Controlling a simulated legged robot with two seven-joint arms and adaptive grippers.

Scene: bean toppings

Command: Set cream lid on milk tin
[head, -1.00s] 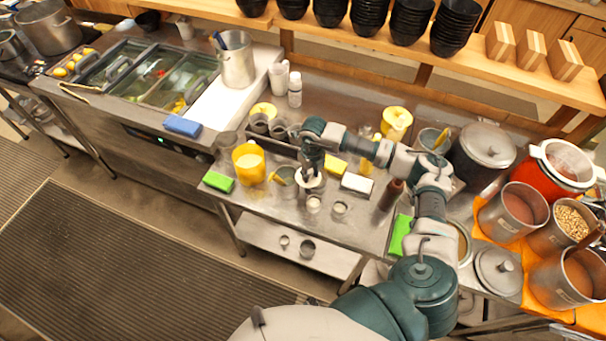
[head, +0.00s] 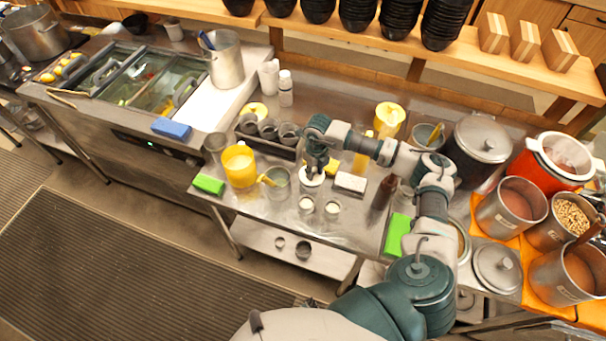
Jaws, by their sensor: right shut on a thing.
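My right gripper (head: 313,168) points down over the metal worktable (head: 258,216), its fingers shut on a pale round piece that looks like the cream lid (head: 311,181). The lid looks roughly level; I cannot tell whether it is clear of what lies below. Two small tins with white contents stand just in front of it, a left one (head: 306,205) and a right one (head: 332,209). I cannot tell which is the milk tin. The fingertips are small and partly hidden by the gripper's body. My left gripper is out of view.
A yellow pitcher (head: 240,170) and a glass with a yellow-handled tool (head: 277,183) stand left. A white block (head: 350,183) and a dark brown bottle (head: 384,192) stand right. Small metal cups (head: 268,129) sit behind. The table front is mostly clear.

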